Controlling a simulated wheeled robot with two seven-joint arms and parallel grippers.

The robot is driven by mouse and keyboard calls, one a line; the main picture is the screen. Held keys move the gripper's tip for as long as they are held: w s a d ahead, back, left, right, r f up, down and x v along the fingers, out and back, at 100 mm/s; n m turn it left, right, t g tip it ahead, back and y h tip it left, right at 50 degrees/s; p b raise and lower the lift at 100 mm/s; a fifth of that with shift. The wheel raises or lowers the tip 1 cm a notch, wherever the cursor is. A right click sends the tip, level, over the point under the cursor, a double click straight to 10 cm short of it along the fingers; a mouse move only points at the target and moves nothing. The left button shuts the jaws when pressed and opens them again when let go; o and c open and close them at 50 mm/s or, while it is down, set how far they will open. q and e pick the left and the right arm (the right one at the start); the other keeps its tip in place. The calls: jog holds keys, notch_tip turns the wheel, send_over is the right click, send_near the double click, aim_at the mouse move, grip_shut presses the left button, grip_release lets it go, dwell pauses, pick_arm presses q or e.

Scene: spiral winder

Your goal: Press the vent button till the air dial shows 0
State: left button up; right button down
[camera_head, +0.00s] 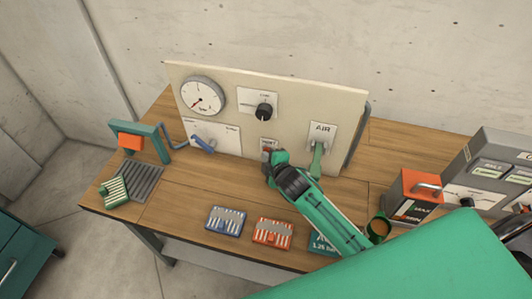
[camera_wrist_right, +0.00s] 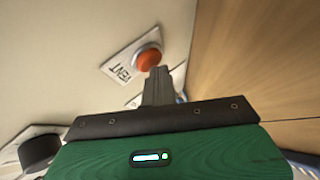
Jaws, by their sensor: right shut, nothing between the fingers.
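The air dial (camera_head: 203,95) is a round white gauge at the panel's upper left. Its red needle points to the lower left; its numbers are too small to read. The vent button (camera_wrist_right: 148,58) is a round orange-red button on a white plate marked VENT (camera_wrist_right: 122,73). In the head view, the vent plate (camera_head: 268,142) shows low on the panel, with my gripper in front of its lower part. My right gripper (camera_head: 270,155) is shut and empty. In the wrist view its fingertips (camera_wrist_right: 158,71) are right at the button's lower edge; I cannot tell whether they touch. My left gripper is not in view.
The cream panel (camera_head: 290,85) stands on the wooden table. It carries a black knob (camera_head: 264,111), a blue lever (camera_head: 203,144) and an AIR lever (camera_head: 319,147). Blue (camera_head: 226,221) and orange (camera_head: 272,233) trays lie in front. An orange-topped box (camera_head: 414,192) stands right.

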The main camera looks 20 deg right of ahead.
jog(key=shift+d, duration=0.3)
jog(key=shift+s+a+f, duration=0.1)
jog(key=shift+s+f, duration=0.05)
jog(key=shift+s, duration=0.1)
jog(key=shift+s+p, duration=0.3)
jog(key=shift+s, duration=0.25)
jog(key=shift+a, duration=0.15)
jog(key=shift+s+a, duration=0.4)
jog(key=shift+s, duration=0.1)
jog(key=shift+s+a+p, duration=0.35)
jog(key=shift+s+a, duration=0.2)
jog(key=shift+s, duration=0.25)
jog(key=shift+s+a+p, duration=0.35)
jog(key=shift+s+a, duration=0.2)
jog(key=shift+s, duration=0.2)
jog(key=shift+f, duration=0.1)
